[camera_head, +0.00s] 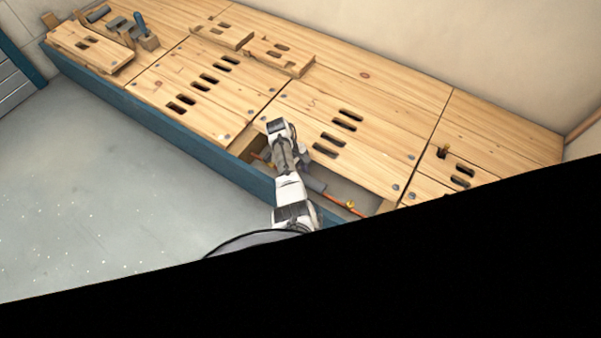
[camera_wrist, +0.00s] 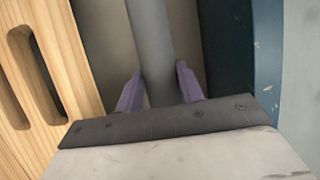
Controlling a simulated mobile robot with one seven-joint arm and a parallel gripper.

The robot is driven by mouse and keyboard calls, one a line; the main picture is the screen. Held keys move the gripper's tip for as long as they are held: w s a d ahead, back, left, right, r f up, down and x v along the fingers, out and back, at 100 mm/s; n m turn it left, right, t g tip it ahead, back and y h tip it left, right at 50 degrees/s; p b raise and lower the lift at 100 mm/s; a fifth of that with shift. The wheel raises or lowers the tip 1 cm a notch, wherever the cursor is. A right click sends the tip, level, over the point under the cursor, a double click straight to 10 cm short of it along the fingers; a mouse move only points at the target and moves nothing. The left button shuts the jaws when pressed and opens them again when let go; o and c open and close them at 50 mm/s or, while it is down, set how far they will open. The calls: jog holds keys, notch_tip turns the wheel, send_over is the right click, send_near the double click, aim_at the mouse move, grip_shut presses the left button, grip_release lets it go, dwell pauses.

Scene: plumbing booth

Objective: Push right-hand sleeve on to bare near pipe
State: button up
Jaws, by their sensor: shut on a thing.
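A grey tubular sleeve (camera_wrist: 153,45) runs up the middle of the wrist view between the two purple fingers of my gripper (camera_wrist: 159,84). My gripper is shut on the grey sleeve. In the head view the sleeve (camera_head: 314,185) shows just right of my arm, low in a long opening in the bench. A bare orange pipe (camera_head: 338,202) runs on from its right end, with a small yellow piece (camera_head: 350,204) on it. A short orange length (camera_head: 258,156) shows left of my arm. My arm hides the pipe between, and the fingertips are hard to make out there.
Wooden boards (camera_head: 365,125) with slots border the opening on its far side. A blue front edge (camera_head: 180,137) borders the bench on the near side. Loose boards (camera_head: 278,57) lie farther back, and tools (camera_head: 145,32) lie at the far left. Grey floor (camera_head: 110,200) is clear.

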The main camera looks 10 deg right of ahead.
jog(key=shift+f, duration=0.15)
jog(key=shift+f+b, duration=1.3)
jog(key=shift+f, duration=0.15)
jog(key=shift+f, duration=0.25)
dwell(0.6)
jog(key=o, duration=0.8)
jog(key=shift+c, duration=0.2)
jog(key=shift+r, duration=0.15)
jog(key=p+v, duration=0.4)
jog(key=v, duration=0.9)
jog(key=shift+r, duration=0.3)
jog(key=shift+w+a, duration=0.1)
jog(key=shift+a, duration=0.05)
